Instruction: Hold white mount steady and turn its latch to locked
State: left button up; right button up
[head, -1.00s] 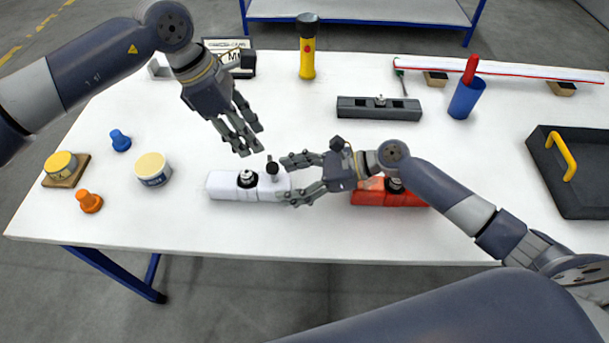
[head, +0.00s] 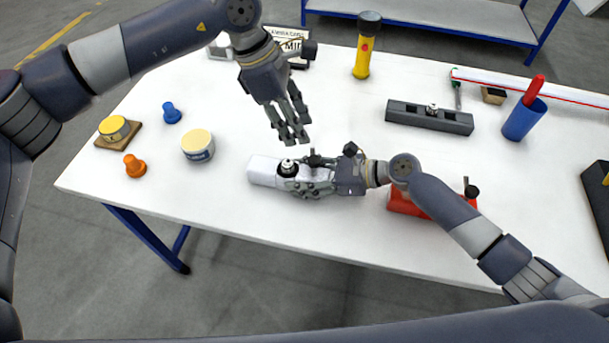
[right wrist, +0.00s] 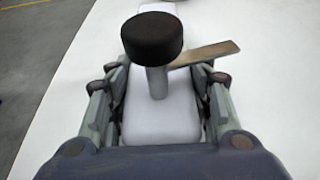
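The white mount (head: 263,171) lies on the table, with a round dark and silver fitting (head: 288,168) on top. The latch, a black knob on a grey post, stands near the mount's right end (head: 315,158). The right wrist view shows the knob (right wrist: 152,38) up close, with a flat tan lever (right wrist: 205,53) pointing right. My right gripper (head: 308,183) straddles the mount's right part, fingers along both long sides, seemingly shut on it. Its fingers partly hide the mount. My left gripper (head: 293,138) is open and empty, pointing down above and behind the mount, apart from the knob.
A red mount (head: 408,203) lies to the right, partly under my right arm. A dark grey mount (head: 430,117) lies behind. The front strip of table is clear.

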aim_at(314, 159)
pick_arm(q)
jog(key=shift+o, duration=1.3)
jog(key=d+r+n+y, duration=0.3)
jog(key=d+n+y, duration=0.1)
jog(key=n, duration=0.6)
jog(key=shift+t, duration=0.3)
jog(key=f, duration=1.2)
jog(key=shift+s, duration=0.3)
grip_shut()
